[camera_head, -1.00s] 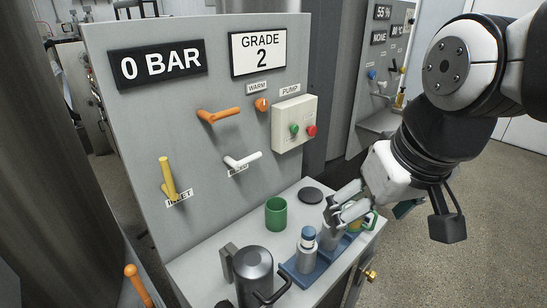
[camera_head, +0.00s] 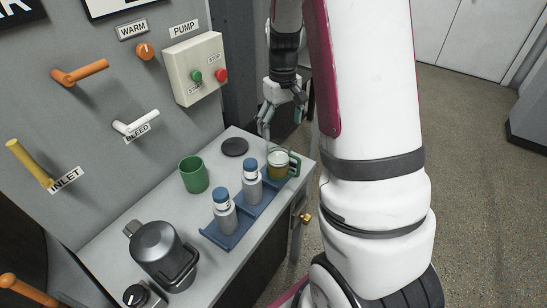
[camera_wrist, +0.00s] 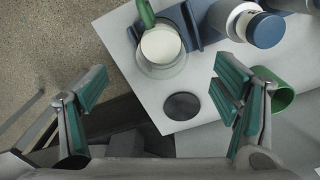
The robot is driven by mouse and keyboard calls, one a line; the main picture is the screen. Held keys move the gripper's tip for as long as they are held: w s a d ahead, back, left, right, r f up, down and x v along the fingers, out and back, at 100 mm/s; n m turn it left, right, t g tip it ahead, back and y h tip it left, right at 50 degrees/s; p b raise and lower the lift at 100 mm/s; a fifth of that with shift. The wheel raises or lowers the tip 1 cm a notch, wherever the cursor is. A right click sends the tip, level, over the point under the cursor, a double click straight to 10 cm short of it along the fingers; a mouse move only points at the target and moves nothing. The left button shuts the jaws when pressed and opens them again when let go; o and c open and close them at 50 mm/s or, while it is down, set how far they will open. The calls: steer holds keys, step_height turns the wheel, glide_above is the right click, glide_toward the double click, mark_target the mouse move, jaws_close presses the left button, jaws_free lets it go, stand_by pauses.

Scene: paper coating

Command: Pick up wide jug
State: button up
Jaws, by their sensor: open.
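Two vessels could be the wide jug, and I cannot tell which. A clear jug with a green handle (camera_head: 279,164) and pale yellow contents stands at the bench's far right end. It also shows at the top of the wrist view (camera_wrist: 160,52). A dark grey metal jug with a black handle (camera_head: 160,257) stands near the bench's front. My gripper (camera_head: 265,132) is open and empty, above and beyond the far end of the bench. In the wrist view its fingers (camera_wrist: 160,76) are spread wide, with the clear jug ahead of them.
A blue rack (camera_head: 240,229) holds two blue-capped bottles (camera_head: 226,216) (camera_head: 252,182) beside the clear jug. A green cup (camera_head: 194,175) and a dark round pad (camera_head: 234,147) are on the bench (camera_head: 125,268). A panel with levers and a pump box (camera_head: 194,68) rises behind.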

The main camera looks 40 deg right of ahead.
mark_target(280, 159)
step_height(280, 159, down, 14)
steer(key=shift+a+r, duration=0.1)
steer(key=shift+r, duration=0.1)
steer(key=c, duration=1.4)
